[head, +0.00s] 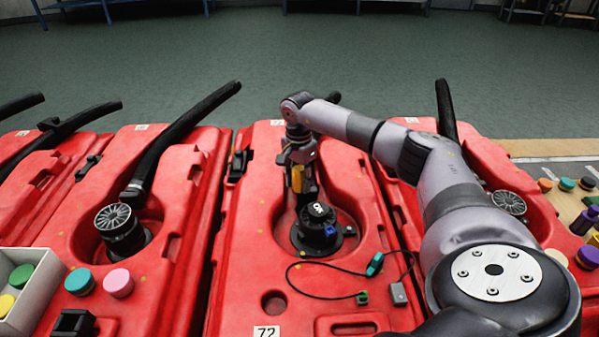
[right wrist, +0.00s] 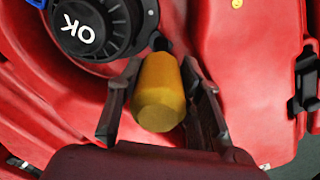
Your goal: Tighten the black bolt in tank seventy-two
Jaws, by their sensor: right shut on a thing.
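Tank seventy-two is the red tank with the label 72 (head: 266,331) at the front centre of the head view. A round black fitting marked OK (head: 318,226) stands in its recess. It also shows at the upper left of the right wrist view (right wrist: 98,28). My right gripper (head: 302,183) is behind the fitting, shut on a tool with a yellow handle (right wrist: 160,95). The handle also shows in the head view (head: 297,178). A dark piece (right wrist: 160,43) at the handle's far end lies beside the fitting; I cannot tell if it is the black bolt. My left gripper is out of view.
The neighbouring left tank has a black ribbed cap (head: 114,217) and a black hose (head: 190,125). A white box (head: 35,280) with coloured knobs is at the left. More coloured knobs lie at the right.

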